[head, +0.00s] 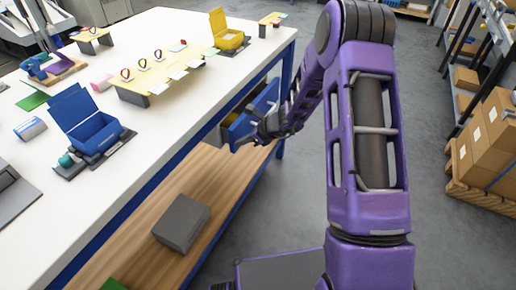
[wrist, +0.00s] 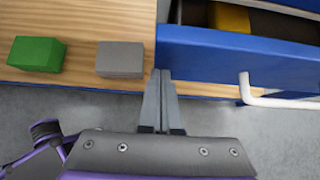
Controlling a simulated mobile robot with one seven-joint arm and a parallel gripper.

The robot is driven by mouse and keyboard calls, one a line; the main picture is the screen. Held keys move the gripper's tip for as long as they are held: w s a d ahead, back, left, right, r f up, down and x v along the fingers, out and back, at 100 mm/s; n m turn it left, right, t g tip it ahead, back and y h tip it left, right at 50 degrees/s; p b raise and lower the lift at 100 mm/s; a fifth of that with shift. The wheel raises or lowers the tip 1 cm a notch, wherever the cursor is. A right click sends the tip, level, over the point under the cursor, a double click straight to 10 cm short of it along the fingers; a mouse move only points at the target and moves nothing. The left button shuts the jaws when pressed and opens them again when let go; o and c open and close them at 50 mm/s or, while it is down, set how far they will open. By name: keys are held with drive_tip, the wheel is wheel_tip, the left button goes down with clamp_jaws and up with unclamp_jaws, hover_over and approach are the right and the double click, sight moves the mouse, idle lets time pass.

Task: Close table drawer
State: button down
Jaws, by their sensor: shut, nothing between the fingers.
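The table drawer (head: 264,101) stands open under the right side of the white table (head: 165,110). In the wrist view its blue front (wrist: 215,58) crosses the upper right, with a white bar handle (wrist: 285,102) on it. A yellow item (wrist: 230,17) lies inside the drawer. My gripper (head: 256,136) is at the drawer's near end in the head view. In the wrist view its fingers (wrist: 161,74) are shut and empty, with their tips by the left end of the drawer front. The handle is to their right. I cannot tell whether the fingertips touch the drawer.
A wooden lower shelf (head: 165,205) holds a grey box (head: 182,222) and a green block (wrist: 37,54). The tabletop carries a blue open box (head: 88,122), a yellow box (head: 228,34) and small stands. Cartons (head: 490,135) stand at the right; grey floor lies between.

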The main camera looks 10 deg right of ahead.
sight(234, 135)
drive_tip(key=w+a, duration=0.2)
drive_tip(key=a, duration=0.1)
drive_tip(key=shift+w, duration=0.1)
drive_tip(key=shift+w+a+r, duration=0.1)
drive_tip(key=shift+a, duration=0.2)
